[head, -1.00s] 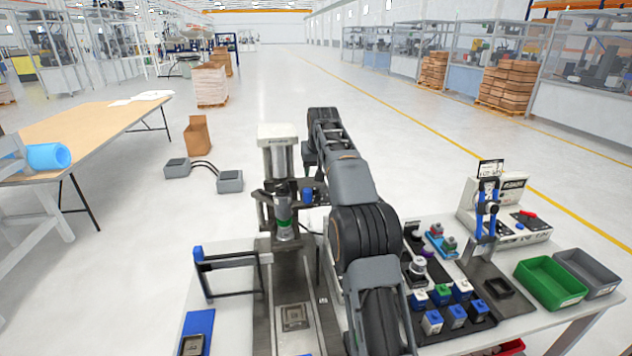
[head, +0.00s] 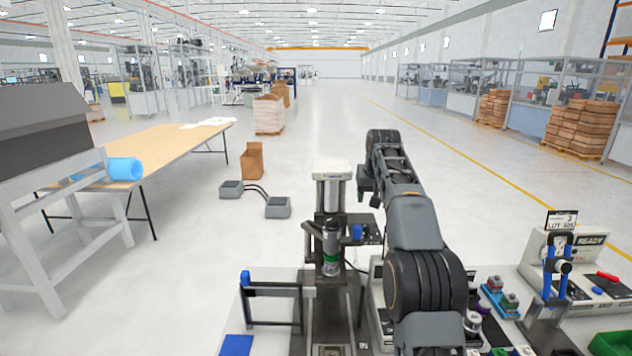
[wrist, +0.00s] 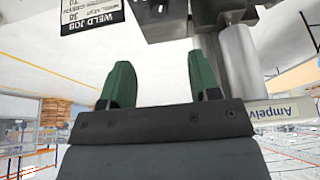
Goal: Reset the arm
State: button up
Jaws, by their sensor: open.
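My gripper (wrist: 160,72) shows in the wrist view with two green fingers apart and nothing between them. Beyond the fingers are a grey metal block (wrist: 162,15) and a shiny cylinder (wrist: 240,60). In the head view my arm (head: 412,220) rises from the bottom and bends over beside the press-like machine (head: 332,200). The fingertips cannot be made out there.
A blue-ended bracket (head: 272,285) stands left of the press. A wooden table (head: 150,160) stands left; the floor behind is open.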

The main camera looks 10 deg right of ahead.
jog(key=s+a+n, duration=0.1)
jog(key=s+a, duration=0.3)
jog(key=s, duration=0.3)
jog(key=s+a, duration=0.4)
jog(key=s, duration=0.3)
jog(key=s+a+f, duration=0.2)
jog(key=s+f, duration=0.4)
jog(key=s, duration=0.4)
jog(key=s+a+f+n+y+b, duration=0.1)
jog(key=s+a+f, duration=0.1)
jog(key=s+f, duration=0.5)
jog(key=s, duration=0.3)
jog(key=shift+a, duration=0.4)
jog(key=shift+s+f, duration=0.3)
jog(key=shift+s, duration=0.05)
jog(key=shift+c, duration=0.3)
